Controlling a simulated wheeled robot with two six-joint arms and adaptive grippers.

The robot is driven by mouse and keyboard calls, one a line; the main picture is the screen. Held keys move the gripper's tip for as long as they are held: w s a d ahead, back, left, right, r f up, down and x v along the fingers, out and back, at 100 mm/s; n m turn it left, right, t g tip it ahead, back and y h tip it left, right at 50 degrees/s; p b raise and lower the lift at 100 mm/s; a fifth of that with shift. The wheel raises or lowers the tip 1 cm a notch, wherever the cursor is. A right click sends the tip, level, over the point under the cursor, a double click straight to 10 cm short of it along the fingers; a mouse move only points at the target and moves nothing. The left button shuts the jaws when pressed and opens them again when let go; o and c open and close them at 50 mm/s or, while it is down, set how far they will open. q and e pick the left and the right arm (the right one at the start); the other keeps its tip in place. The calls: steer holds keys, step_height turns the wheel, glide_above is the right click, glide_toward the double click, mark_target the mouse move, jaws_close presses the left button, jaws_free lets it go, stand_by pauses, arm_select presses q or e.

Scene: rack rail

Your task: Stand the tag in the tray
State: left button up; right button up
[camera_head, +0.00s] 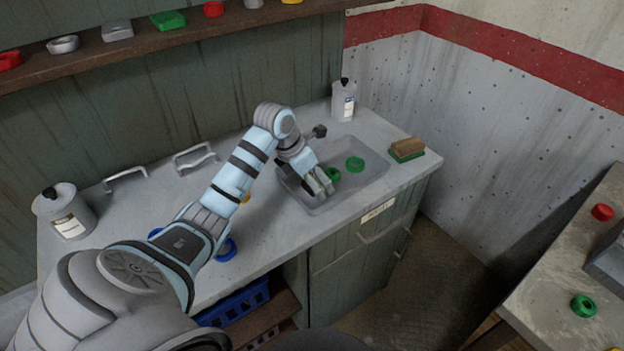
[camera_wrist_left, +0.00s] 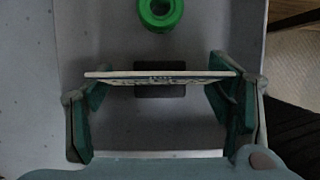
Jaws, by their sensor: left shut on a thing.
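My left gripper (camera_head: 319,183) reaches down into a grey sink-like tray (camera_head: 346,190) set in the counter. In the left wrist view the gripper (camera_wrist_left: 160,98) is shut on a thin, pale tag (camera_wrist_left: 160,74), which spans between its two fingers. The tag is seen nearly edge-on, with dark marks on its near face. Below it, a dark rectangular patch (camera_wrist_left: 160,91) shows on the grey floor, partly covered by the tag. I cannot tell whether the tag touches the floor. The tag is not clear in the head view. My right gripper is out of view.
Blue and yellow pieces lie near my arm.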

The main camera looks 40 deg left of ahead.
arm_select(q)
steer(key=shift+f, duration=0.1)
steer(key=o, duration=1.1)
steer(key=shift+o, duration=0.2)
steer(key=shift+r, duration=0.4)
steer(key=p+v, duration=0.1)
steer(key=v, duration=1)
steer(key=shift+s+r, duration=0.25)
steer(key=shift+s, duration=0.05)
steer(key=shift+a, duration=0.15)
